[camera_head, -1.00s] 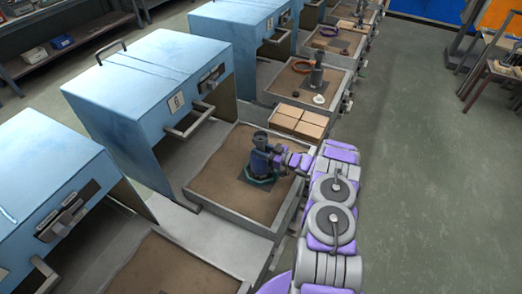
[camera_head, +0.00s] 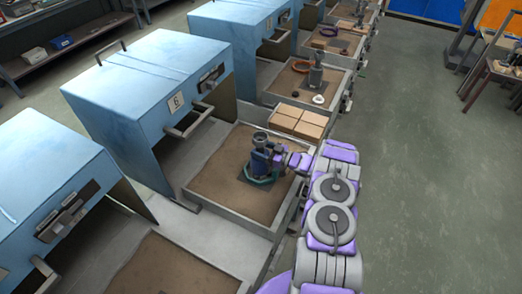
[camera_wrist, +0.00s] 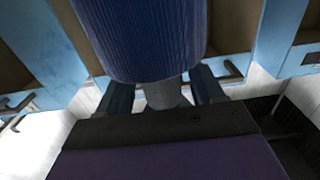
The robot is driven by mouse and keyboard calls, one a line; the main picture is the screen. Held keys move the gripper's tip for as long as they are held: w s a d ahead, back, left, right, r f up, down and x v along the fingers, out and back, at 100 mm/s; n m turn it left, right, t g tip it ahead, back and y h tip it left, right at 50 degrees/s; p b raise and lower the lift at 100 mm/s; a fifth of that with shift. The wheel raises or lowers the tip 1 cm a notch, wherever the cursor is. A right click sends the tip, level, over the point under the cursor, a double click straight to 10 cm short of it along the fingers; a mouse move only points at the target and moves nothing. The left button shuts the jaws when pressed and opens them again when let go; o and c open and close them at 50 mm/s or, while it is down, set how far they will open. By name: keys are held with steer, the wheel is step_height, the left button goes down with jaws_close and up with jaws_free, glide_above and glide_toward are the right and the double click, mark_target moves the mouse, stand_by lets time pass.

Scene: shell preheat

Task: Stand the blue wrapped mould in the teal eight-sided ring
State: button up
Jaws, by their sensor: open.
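The blue wrapped mould (camera_head: 259,161) stands upright in the sand tray of the middle station, with a dark grey top. The teal eight-sided ring (camera_head: 262,183) lies around its foot on a dark square plate, and the mould appears to stand inside it. My gripper (camera_head: 271,157) is open at the mould's right side, at mid height. In the wrist view the ribbed blue mould (camera_wrist: 145,40) fills the upper middle, just ahead of and between my open fingers (camera_wrist: 163,92). Whether the fingers touch it cannot be told. Part of the ring is hidden.
The sand tray (camera_head: 212,187) has raised metal walls. A blue oven box (camera_head: 150,75) with a handle stands to its left. Several tan blocks (camera_head: 300,122) lie just behind the tray. Another station with a grey mould (camera_head: 316,76) is farther back. Open floor is at the right.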

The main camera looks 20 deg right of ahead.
steer(key=p+v, duration=0.2)
steer(key=v, duration=1)
steer(key=w+d+r+m+h, duration=0.2)
steer(key=w+r+h, duration=0.5)
steer(key=w+r, duration=0.6)
steer(key=s+a+r+m+g+h, duration=0.2)
steer(key=r+h, duration=0.1)
steer(key=r, duration=0.3)
steer(key=s+a+r+m+g+h, duration=0.1)
steer(key=a+r+g+h, duration=0.15)
steer(key=r, duration=0.35)
steer(key=s+a+r+m+g, duration=0.1)
steer(key=s+a, duration=0.7)
steer(key=s, duration=0.8)
steer(key=s+a+r+g+y, duration=0.1)
steer(key=s+a+r+g, duration=0.2)
steer(key=s, duration=1.4)
steer(key=s+a+r+m+g, duration=0.1)
steer(key=s+a+r+g, duration=0.1)
steer(key=s+a+g, duration=0.5)
steer(key=s+a, duration=0.6)
steer(key=s, duration=0.4)
steer(key=shift+s+a+r+m, duration=0.15)
steer(key=shift+s+r+m, duration=0.1)
steer(key=shift+r+m, duration=0.1)
steer(key=shift+g+y, duration=0.25)
steer(key=shift+f+b, duration=0.5)
steer(key=shift+b, duration=0.2)
